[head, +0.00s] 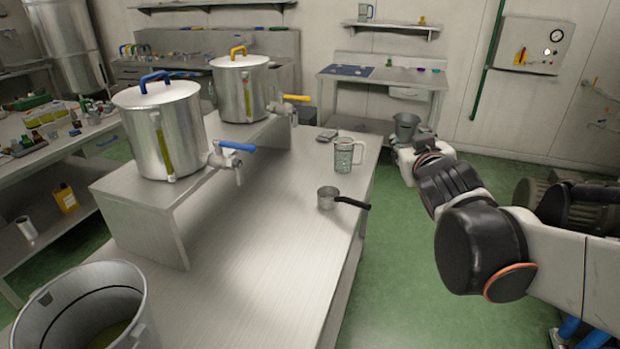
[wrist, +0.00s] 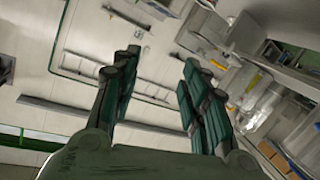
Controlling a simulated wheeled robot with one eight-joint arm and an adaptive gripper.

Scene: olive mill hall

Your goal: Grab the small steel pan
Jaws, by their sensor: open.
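The small steel pan (head: 328,197) stands upright on the steel table (head: 262,245), near its right edge. Its black handle (head: 352,203) points right and reaches over the table edge. My arm comes in from the right in the head view, and the gripper end is hard to make out there. In the wrist view my gripper (wrist: 152,95) is open and empty, with its dark green fingers apart. The wrist view looks toward the wall and ceiling, and the pan does not show in it.
A clear measuring jug (head: 344,156) stands behind the pan. Two steel drums, one with a blue tap (head: 236,147) and one with a yellow tap (head: 294,98), stand on a raised shelf (head: 150,205) to the left. The tabletop in front of the pan is clear.

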